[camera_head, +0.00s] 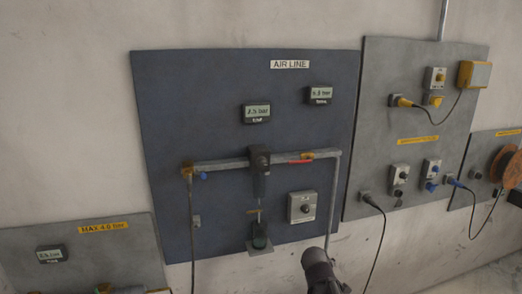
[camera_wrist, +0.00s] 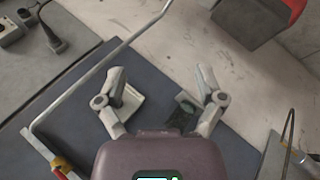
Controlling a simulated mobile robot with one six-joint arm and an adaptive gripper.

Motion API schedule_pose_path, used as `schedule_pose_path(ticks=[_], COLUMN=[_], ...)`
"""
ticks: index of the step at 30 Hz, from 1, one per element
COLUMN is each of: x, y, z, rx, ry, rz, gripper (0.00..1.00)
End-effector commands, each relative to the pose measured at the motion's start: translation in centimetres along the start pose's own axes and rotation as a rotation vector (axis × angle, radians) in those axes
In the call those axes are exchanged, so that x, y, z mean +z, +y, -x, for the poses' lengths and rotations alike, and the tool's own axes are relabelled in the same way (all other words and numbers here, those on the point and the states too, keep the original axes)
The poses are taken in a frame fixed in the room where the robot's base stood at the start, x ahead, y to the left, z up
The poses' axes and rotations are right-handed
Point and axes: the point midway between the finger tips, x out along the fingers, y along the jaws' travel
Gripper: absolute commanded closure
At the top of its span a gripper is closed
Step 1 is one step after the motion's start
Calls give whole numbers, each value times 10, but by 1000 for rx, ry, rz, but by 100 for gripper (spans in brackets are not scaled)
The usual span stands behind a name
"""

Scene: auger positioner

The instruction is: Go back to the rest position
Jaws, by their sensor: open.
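My gripper (camera_wrist: 162,75) shows in the wrist view with its two fingers spread wide and nothing between the tips. It is in front of the dark blue panel's edge, at a distance I cannot judge. A pale box (camera_wrist: 128,106) shows behind the left finger and a dark green part (camera_wrist: 183,113) behind the right one. In the head view, a dark part of my arm rises from the bottom edge, right of centre. My gripper cannot be made out there.
The dark blue AIR LINE panel (camera_head: 200,120) carries two displays, a horizontal pipe (camera_head: 225,162) with a red handle (camera_head: 300,161), a control box (camera_head: 302,207) and a dark green part (camera_head: 259,236). Grey panels (camera_head: 390,130) with cables flank it. A vertical pipe (camera_head: 333,205) runs near my arm.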

Motion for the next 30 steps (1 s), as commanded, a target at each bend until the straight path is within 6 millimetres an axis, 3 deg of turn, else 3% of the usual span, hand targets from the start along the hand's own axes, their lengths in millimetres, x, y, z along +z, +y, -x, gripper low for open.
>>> schedule_pose_path(ticks=[1, 6, 12, 18, 30], x=[14, 46, 66, 72, 72], y=[-21, -79, -125, -139, -139], z=[-8, -9, 2, 10, 10], rx=[-68, -306, -498, -566, -567], ry=[-31, -165, -309, -370, -371], rz=[-86, -372, -580, -648, -649], gripper=[12, 12, 12, 12, 12])
